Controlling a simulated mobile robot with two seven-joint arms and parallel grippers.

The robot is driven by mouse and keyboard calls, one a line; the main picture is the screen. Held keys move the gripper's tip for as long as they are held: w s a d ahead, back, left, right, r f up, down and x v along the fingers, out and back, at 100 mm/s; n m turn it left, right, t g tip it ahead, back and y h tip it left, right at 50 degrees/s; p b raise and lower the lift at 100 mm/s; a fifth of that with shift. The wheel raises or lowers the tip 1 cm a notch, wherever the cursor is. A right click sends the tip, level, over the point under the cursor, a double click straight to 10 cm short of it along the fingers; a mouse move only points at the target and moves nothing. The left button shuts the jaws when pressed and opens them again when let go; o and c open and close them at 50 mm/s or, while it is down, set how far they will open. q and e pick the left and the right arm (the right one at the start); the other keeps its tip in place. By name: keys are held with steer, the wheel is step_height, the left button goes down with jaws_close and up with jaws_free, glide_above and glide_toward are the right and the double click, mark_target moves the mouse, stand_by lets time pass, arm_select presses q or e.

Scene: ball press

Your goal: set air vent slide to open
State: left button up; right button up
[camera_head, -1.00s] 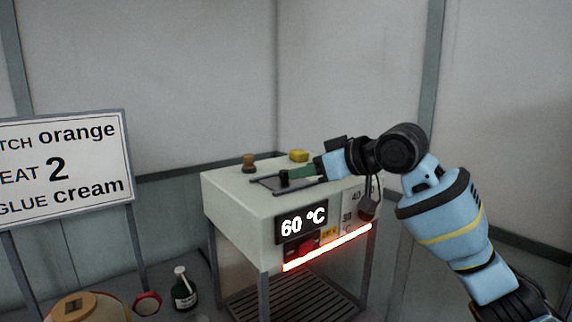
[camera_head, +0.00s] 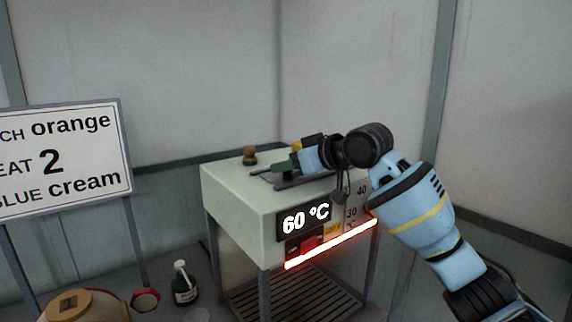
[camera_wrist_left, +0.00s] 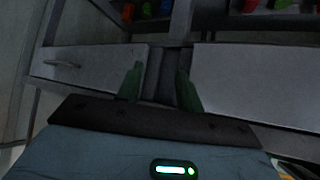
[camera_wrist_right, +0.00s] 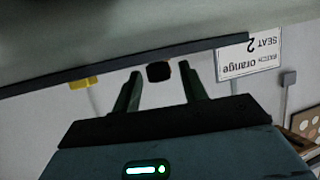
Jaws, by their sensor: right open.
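The white heater box (camera_head: 240,203) stands on legs and its display reads 60 °C. On its top, a dark slide rail (camera_head: 262,178) is partly hidden by my right gripper (camera_head: 280,170). In the right wrist view, a black knob (camera_wrist_right: 158,71), which seems to be the vent slide's, sits between the open fingertips of my right gripper (camera_wrist_right: 159,73), with a gap on each side. The slide's marks cannot be read. My left gripper (camera_wrist_left: 160,82) is open and empty in the left wrist view, facing cabinet fronts; it is outside the head view.
A brown knob (camera_head: 250,155) and a yellow knob (camera_head: 312,142) stand on the box top near the rail. A glowing red bar (camera_head: 330,246) runs along its lower front edge. A sign (camera_head: 65,160), a dark bottle (camera_head: 184,284) and a round wooden-topped container (camera_head: 80,308) are at left.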

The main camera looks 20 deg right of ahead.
steer(key=shift+w+a+f, duration=0.2)
steer(key=shift+w+a, duration=0.1)
steer(key=shift+w, duration=0.25)
jaws_close()
